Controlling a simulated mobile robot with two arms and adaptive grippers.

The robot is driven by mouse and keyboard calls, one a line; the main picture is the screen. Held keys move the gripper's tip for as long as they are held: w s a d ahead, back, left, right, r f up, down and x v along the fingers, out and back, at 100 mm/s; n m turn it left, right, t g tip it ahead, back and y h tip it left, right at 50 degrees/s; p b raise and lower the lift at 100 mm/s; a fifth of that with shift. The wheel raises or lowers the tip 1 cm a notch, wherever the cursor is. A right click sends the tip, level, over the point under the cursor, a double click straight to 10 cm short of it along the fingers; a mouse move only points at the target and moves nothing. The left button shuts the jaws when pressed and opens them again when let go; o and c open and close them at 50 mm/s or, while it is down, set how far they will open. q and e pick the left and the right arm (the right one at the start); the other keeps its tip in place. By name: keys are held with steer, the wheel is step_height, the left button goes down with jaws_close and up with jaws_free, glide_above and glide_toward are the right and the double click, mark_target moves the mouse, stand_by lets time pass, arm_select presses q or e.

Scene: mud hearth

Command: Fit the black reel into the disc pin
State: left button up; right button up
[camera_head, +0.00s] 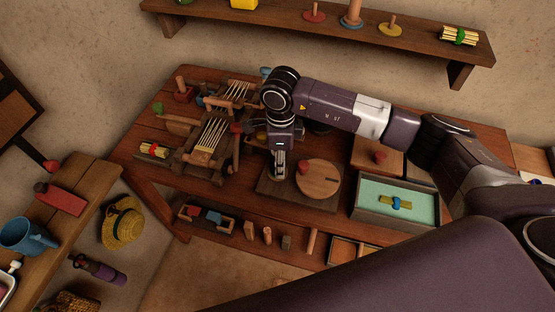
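My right gripper (279,172) points down over the left part of a dark wooden board (268,190). Its fingers look close together, but I cannot tell whether they are shut or hold anything. A round wooden disc (322,182) lies on the board just right of the gripper. A red knob-like piece (303,168) shows at the disc's left edge; I cannot make out a pin clearly. A dark round thing (318,128) sits behind the disc, partly hidden under my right arm; I cannot tell whether it is the black reel. My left gripper is not in view.
A wooden loom-like frame (209,147) with pale strings stands left of the gripper. A teal-lined tray (376,211) holds a tied bundle at the right. Small wooden pegs (267,235) stand along the lower shelf. A wall shelf (340,30) runs behind.

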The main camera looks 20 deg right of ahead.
jaws_close()
steer(key=shift+r, duration=0.1)
